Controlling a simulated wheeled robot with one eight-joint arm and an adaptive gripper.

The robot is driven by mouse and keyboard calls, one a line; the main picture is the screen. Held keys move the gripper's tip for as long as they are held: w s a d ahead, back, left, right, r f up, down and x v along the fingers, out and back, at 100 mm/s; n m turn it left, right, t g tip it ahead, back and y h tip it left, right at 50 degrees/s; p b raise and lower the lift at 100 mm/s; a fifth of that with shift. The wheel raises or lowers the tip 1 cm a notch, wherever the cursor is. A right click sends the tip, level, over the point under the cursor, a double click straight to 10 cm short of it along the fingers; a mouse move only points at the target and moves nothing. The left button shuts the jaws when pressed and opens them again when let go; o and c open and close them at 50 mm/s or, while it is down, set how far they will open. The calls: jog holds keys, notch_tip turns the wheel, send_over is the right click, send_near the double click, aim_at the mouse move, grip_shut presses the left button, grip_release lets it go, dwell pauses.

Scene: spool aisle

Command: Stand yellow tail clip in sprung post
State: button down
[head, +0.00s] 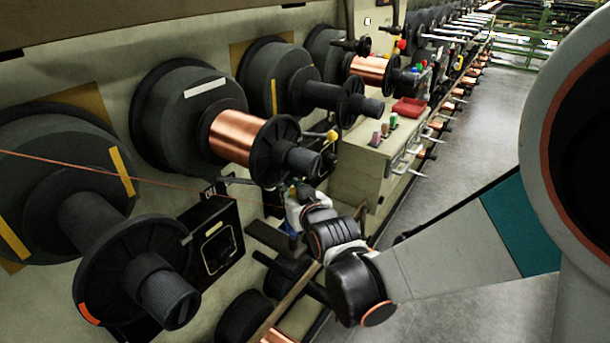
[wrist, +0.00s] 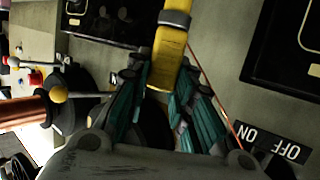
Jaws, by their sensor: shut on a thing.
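The yellow tail clip (wrist: 170,58) is a long yellow piece with a grey band across its upper part in the wrist view. My gripper (wrist: 163,100) has teal-padded fingers on both sides of its lower end and is shut on it. The clip points away from the gripper, toward the top of the picture. In the head view my gripper (head: 297,195) is small and close to the machine wall, below the copper spool. The clip cannot be made out clearly there. I cannot pick out the sprung post with certainty in either view.
A copper spool (head: 232,137) and black flanged hubs (head: 130,260) stick out from the wall. A thin copper wire (wrist: 222,110) runs behind the fingers. A yellow knob (wrist: 60,95) and an ON/OFF plate (wrist: 270,143) flank the gripper. The aisle floor (head: 465,135) is clear.

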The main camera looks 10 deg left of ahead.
jog(key=shift+f, duration=0.35)
jog(key=c, duration=1.3)
grip_release()
